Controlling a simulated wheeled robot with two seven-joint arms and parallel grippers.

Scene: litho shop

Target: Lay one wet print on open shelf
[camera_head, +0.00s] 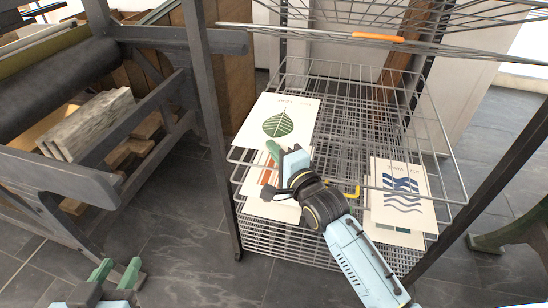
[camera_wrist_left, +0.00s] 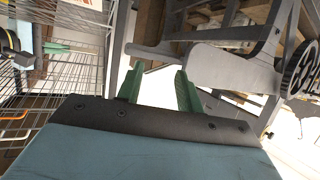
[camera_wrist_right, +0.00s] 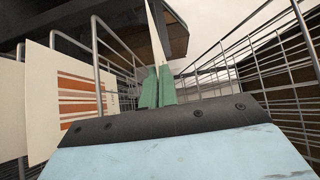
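The wire drying rack (camera_head: 440,150) stands ahead with stacked wire shelves. My right gripper (camera_head: 274,150) is over one shelf, shut on the near edge of a print with a green leaf (camera_head: 285,120). In the right wrist view this print (camera_wrist_right: 157,35) shows edge-on between the closed fingers (camera_wrist_right: 157,88). Whether it touches the wires cannot be told. A wave print (camera_head: 402,196) lies at the rack's right on other sheets. An orange-striped print (camera_head: 268,178) is partly hidden below my right gripper; it also shows in the right wrist view (camera_wrist_right: 75,100). My left gripper (camera_head: 117,270) is open and empty, low at left.
An upper wire shelf with an orange marker (camera_head: 378,38) overhangs the work area. A dark rack post (camera_head: 208,110) stands at the left. A press with a dark roller (camera_head: 60,85) and a grey slab stack (camera_head: 92,125) is further left. Floor between is clear.

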